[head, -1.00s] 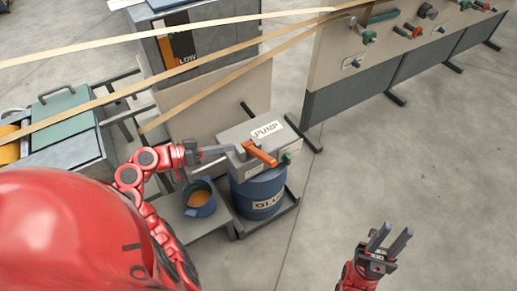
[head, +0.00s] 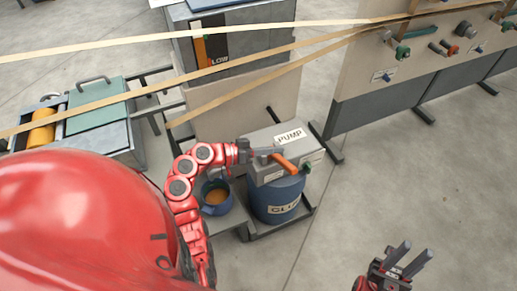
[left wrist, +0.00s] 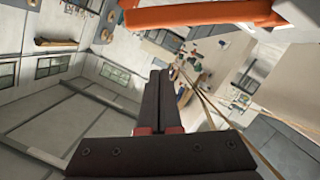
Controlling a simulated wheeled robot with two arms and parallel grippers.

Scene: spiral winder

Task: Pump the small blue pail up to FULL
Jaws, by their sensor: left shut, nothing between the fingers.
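The small blue pail (head: 216,203) stands on a low grey stand left of the blue glue drum (head: 274,208). Amber-brown liquid shows inside, below its rim. The grey PUMP box (head: 265,139) sits on the drum, with an orange handle (head: 285,162) at its front. My left gripper (head: 278,152) is shut and empty, its fingers over the box beside the handle; I cannot tell if they touch it. In the left wrist view the handle (left wrist: 200,14) crosses above the shut fingers (left wrist: 159,75). My right gripper (head: 415,254) is open and empty, away over the floor.
A grey cabinet (head: 235,50) with a level gauge marked LOW stands behind. Tan strips (head: 190,73) run across above the scene. A panel with knobs and handles (head: 380,50) stands at back right. The right-hand floor is clear.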

